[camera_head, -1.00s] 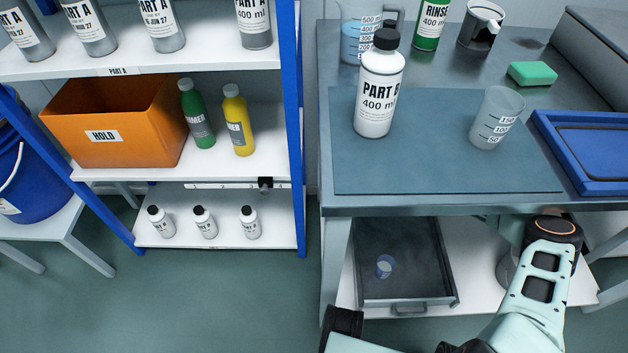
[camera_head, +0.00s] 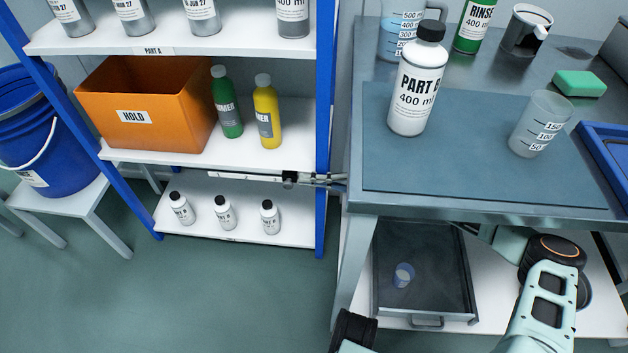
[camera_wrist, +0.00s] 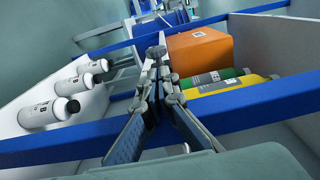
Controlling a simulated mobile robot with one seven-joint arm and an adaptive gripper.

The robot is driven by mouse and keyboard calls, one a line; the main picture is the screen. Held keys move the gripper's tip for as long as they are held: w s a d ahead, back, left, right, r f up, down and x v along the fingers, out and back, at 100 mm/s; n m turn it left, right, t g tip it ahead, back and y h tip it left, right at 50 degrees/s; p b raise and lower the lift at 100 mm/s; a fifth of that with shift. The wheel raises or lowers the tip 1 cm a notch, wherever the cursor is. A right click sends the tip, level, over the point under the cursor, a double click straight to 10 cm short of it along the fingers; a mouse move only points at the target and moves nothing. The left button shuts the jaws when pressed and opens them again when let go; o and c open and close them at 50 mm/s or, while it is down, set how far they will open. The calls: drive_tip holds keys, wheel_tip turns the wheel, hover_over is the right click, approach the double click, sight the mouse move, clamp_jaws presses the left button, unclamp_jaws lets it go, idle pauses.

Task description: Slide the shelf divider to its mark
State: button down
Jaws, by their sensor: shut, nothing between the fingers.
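A pale rail (camera_head: 240,178) runs below the front of the middle shelf. A small black block (camera_head: 290,180) sits near its right end; it looks like the divider's slider, but I cannot be sure. My gripper (camera_head: 312,180) reaches in from the right, past the blue post, with its tips beside the block; I cannot tell whether they touch. In the wrist view my gripper (camera_wrist: 157,52) is shut and empty, pointing along the shelf front between the lower and middle shelves. I cannot make out a mark.
The blue front post (camera_head: 324,130) stands close to my gripper. Green (camera_head: 227,105) and yellow (camera_head: 267,115) bottles and an orange bin (camera_head: 165,145) stand on the middle shelf. Several small white bottles stand on the bottom shelf (camera_head: 245,232). The workbench (camera_head: 480,205) is at right.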

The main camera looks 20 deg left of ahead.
sight(297, 179)
drive_tip(key=x, duration=0.4)
drive_tip(key=shift+s+a, duration=0.1)
drive_tip(key=shift+a, duration=0.1)
drive_tip(key=shift+d, duration=0.1)
drive_tip(key=shift+w+d, duration=0.25)
drive_tip(key=shift+d, duration=0.35)
drive_tip(key=p+v, duration=0.2)
drive_tip(key=v, duration=1)
drive_tip(key=shift+d, duration=0.25)
